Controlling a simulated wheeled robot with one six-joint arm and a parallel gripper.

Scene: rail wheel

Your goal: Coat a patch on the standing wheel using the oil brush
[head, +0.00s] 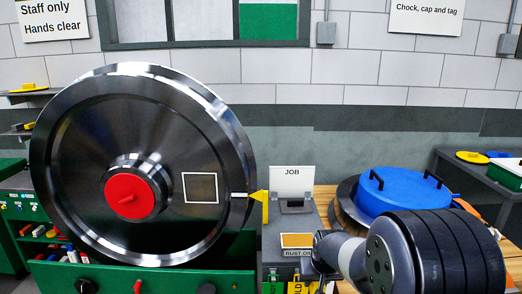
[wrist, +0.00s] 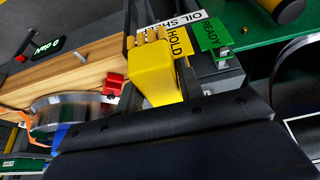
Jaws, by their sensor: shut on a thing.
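The standing wheel (head: 90,140) is a large shiny steel disc on the left in the head view, with a red hub cap (head: 130,197). A white outlined square patch (head: 200,188) lies right of the hub. In the wrist view the wheel's edge (wrist: 290,85) shows at the right. My gripper (wrist: 157,50) is shut on a yellow block with a ridged end, which looks like the oil brush (wrist: 152,82). The brush appears apart from the wheel. In the head view my arm is at the lower right, and I cannot make out the gripper or brush.
A yellow pointer (head: 264,205) stands at the wheel's right rim. A JOB card (head: 292,180) stands behind. HOLD (wrist: 178,42) and READY (wrist: 213,37) tags hang by the oil shelf.

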